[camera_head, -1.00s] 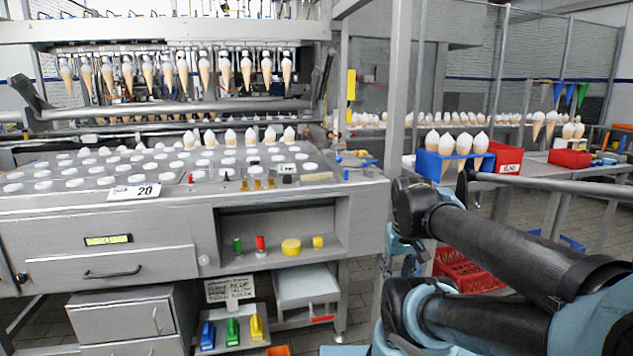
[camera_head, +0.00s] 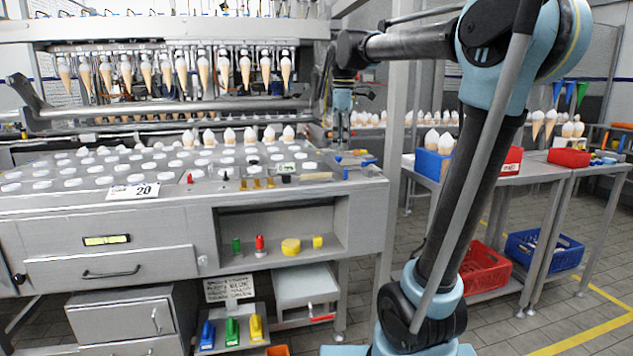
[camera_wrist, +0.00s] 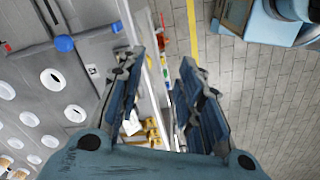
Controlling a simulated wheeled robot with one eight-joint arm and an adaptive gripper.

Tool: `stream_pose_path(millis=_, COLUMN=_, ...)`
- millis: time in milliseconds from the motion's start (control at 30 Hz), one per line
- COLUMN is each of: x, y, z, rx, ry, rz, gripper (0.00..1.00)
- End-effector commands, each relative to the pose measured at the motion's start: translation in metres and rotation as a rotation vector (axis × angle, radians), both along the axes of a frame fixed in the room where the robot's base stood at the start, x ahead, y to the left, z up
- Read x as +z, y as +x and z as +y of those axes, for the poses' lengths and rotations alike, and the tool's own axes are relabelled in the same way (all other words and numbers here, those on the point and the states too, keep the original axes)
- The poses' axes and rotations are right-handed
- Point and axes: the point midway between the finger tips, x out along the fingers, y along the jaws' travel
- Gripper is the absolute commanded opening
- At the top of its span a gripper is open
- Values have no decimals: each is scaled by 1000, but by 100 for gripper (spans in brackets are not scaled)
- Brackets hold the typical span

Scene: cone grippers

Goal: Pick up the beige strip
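The beige strip (camera_head: 318,176) lies flat on the grey machine top, near its right end. A dark object (camera_head: 288,168) and small amber pieces (camera_head: 258,183) are to its left. My gripper (camera_head: 342,140) hangs pointing down near the machine's right edge, above and to the right of the strip in the head view. In the wrist view my gripper (camera_wrist: 160,85) has its two blue fingers spread apart with nothing between them. I cannot make out the strip in the wrist view.
White discs and upright cones stand on the machine top (camera_head: 345,188). A row of hanging cones (camera_head: 180,72) is behind. Blue and yellow items (camera_head: 355,160) lie right of the strip. A grey post (camera_head: 397,110) stands close beside my arm.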

Motion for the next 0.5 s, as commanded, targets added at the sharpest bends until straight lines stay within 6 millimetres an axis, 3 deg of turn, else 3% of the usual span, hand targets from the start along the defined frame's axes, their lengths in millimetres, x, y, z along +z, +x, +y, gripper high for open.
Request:
stream_pose_path(millis=200, x=38, y=44, z=49, rx=268, ry=-15, rz=25, gripper=33)
stream_pose_path(millis=500, x=54, y=66, z=77, rx=433, ry=-23, rz=40, gripper=33)
